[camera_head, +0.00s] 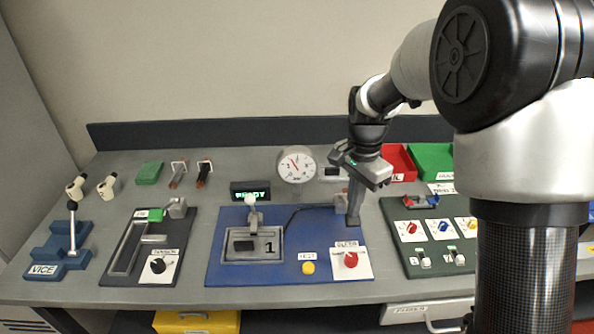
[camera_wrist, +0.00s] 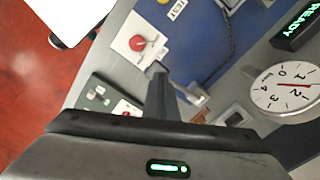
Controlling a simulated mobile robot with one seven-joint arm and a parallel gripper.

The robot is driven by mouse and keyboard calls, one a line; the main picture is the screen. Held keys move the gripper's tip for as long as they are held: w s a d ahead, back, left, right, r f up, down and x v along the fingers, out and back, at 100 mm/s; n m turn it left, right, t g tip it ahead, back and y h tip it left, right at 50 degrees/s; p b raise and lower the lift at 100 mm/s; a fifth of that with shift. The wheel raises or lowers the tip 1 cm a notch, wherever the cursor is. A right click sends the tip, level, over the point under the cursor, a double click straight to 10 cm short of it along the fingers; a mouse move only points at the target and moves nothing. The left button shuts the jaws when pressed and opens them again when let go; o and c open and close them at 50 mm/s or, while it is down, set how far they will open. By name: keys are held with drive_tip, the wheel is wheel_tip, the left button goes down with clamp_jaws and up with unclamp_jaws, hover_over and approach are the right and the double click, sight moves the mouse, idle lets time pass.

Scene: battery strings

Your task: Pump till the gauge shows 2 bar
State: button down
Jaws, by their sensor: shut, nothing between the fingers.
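The round white gauge (camera_head: 297,163) stands at the back of the blue board; it also shows in the wrist view (camera_wrist: 285,92), its red needle between 1 and 2. My gripper (camera_head: 352,220) is shut and empty, its dark fingers pointing down at the right edge of the blue board. In the wrist view my fingertips (camera_wrist: 158,68) are beside a small pale fitting (camera_head: 341,203), which they partly hide. I cannot tell whether they touch it. A black hose (camera_head: 290,217) runs to this fitting. No part is clearly readable as a pump handle.
On the blue board (camera_head: 220,265) are a white-knobbed lever (camera_head: 251,205), a yellow button (camera_head: 308,268) and a red knob (camera_head: 350,259). A READY display (camera_head: 250,191) stands behind. A green switch panel (camera_head: 430,238) is to the right, a clamp board (camera_head: 135,268) to the left.

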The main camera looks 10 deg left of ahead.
drive_tip(key=shift+s+f+b, duration=0.15)
drive_tip(key=shift+f+b, duration=0.8)
drive_tip(key=shift+f, duration=0.7)
drive_tip(key=shift+r, duration=0.15)
wheel_tip(320, 180, up, 10)
drive_tip(key=w+p, duration=0.1)
drive_tip(key=p, duration=0.6)
drive_tip(key=shift+f+p, duration=0.2)
drive_tip(key=shift+p, duration=0.2)
drive_tip(key=shift+r, duration=0.1)
drive_tip(key=s+d+r+n+t, duration=0.25)
drive_tip(key=s+d+r, duration=0.25)
drive_tip(key=s+r, duration=0.25)
drive_tip(key=s+d+r+n+t, duration=0.1)
drive_tip(key=s+d+r+n, duration=0.2)
drive_tip(key=s+d+r, duration=0.4)
drive_tip(key=s+d+r+n+t, duration=0.1)
drive_tip(key=s+d+n+t, duration=0.1)
drive_tip(key=s, duration=0.6)
drive_tip(key=shift+s+d+r+n+p, duration=0.15)
drive_tip(key=shift+s+r+n+p, duration=0.2)
drive_tip(key=shift+n, duration=0.3)
